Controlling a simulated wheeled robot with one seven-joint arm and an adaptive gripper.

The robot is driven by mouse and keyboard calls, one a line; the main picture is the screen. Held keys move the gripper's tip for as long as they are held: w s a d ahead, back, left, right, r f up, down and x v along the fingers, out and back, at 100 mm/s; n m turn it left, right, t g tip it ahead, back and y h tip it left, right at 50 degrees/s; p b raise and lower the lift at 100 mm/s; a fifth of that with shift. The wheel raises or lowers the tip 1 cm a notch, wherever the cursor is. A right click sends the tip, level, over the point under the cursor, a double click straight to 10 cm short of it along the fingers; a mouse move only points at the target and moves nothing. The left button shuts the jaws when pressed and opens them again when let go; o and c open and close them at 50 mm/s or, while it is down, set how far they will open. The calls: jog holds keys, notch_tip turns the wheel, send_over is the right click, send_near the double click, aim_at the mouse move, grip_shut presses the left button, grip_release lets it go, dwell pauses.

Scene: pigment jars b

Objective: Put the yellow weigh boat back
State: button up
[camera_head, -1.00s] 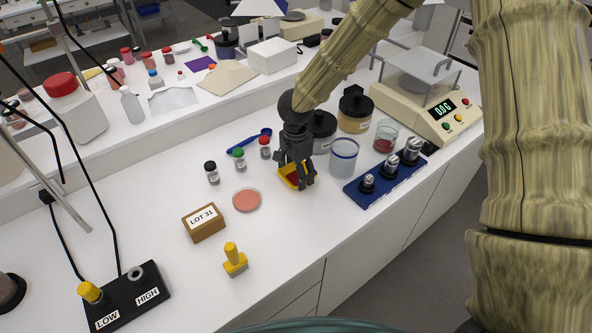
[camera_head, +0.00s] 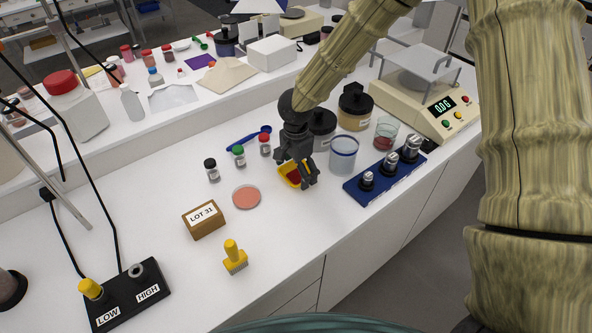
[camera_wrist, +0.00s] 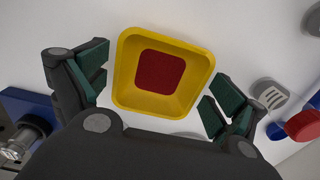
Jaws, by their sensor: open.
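The yellow weigh boat (camera_head: 284,168) sits on the white bench with dark red powder in it, partly hidden behind my gripper (camera_head: 301,180) in the head view. In the wrist view the weigh boat (camera_wrist: 125,75) lies between the two finger pads of my gripper (camera_wrist: 160,95). The fingers are apart, with a gap on each side of the boat, so my gripper is open and holds nothing.
A clear beaker (camera_head: 343,155) and a blue weight block (camera_head: 357,190) stand close on the right. A balance (camera_head: 430,105) reading 0.0 is farther right. A pink dish (camera_head: 246,197) is nearby, front left.

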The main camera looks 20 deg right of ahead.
aim_at(296, 177)
notch_tip(296, 177, up, 12)
jog(key=b, duration=0.2)
jog(key=shift+r, duration=0.15)
